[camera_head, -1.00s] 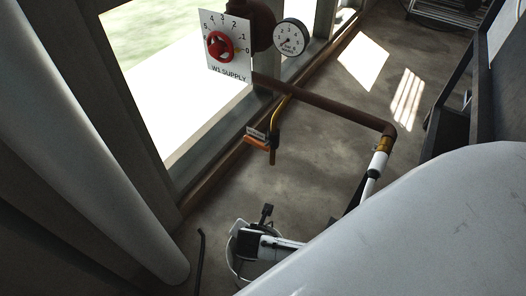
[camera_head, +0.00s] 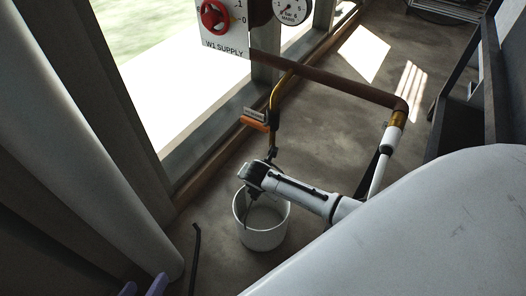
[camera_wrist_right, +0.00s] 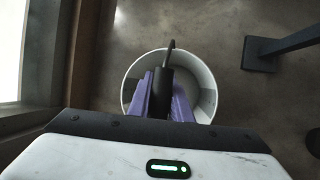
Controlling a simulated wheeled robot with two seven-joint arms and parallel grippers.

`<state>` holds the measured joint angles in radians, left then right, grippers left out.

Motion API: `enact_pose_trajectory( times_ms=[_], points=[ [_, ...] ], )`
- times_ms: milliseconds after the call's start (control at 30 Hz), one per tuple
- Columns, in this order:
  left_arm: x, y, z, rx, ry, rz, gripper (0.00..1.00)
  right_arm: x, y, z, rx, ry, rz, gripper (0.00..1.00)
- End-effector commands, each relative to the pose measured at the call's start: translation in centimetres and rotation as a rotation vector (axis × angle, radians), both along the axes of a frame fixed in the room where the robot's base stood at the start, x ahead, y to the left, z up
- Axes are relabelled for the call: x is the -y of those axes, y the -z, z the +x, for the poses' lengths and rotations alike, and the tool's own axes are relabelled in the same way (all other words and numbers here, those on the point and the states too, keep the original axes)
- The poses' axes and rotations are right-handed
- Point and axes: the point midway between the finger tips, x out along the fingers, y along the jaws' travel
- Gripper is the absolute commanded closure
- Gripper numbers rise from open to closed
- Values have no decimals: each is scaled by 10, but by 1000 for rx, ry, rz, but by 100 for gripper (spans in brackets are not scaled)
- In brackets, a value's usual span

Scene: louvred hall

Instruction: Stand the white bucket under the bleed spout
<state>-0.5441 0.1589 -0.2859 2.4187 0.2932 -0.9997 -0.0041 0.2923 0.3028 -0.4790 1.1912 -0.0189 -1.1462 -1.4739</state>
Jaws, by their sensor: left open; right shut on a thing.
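The white bucket (camera_head: 264,238) is upright in the lower middle of the head view. My right gripper (camera_wrist_right: 163,84) is shut at the bucket, with a dark grip piece between its purple fingers. The bucket's rim (camera_wrist_right: 208,75) rings them in the right wrist view. Whether the bucket touches the floor I cannot tell. The bleed spout (camera_head: 273,136) hangs below the yellow pipe by an orange lever (camera_head: 255,124). In the picture it is just above my right gripper, whose body hides part of the bucket. My left gripper (camera_head: 142,287) is open and empty at the lower left edge.
A brown pipe (camera_head: 335,80) runs right from the W1 supply panel (camera_head: 222,32) to a brass fitting (camera_head: 398,118). A thin dark bar (camera_head: 195,255) stands left of the bucket. A dark footed post (camera_wrist_right: 275,48) is right of the bucket. Floor behind is clear.

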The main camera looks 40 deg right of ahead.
Motion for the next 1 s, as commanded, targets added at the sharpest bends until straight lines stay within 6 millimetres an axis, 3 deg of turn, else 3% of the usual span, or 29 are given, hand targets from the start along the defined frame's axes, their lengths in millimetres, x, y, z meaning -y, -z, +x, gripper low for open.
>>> enact_pose_trajectory(
  times_ms=[400, 433, 533, 867, 1000],
  points=[
    [2, -3, 0, 8, 0, -15, 54, 0, 5, 1, 3, -1, -1, 100],
    [2, -3, 0, 9, 0, -15, 54, 0, 6, 1, 3, 0, -1, 80],
    [2, -3, 0, 9, 0, -15, 54, 0, 5, 1, 2, -1, 0, 63],
    [2, -4, 1, 9, -1, -15, 54, 0, 3, 1, 3, -1, 0, 63],
    [-2, -12, 1, 5, -1, 8, 54, -4, -14, -3, 4, -2, -1, 63]
  ],
)
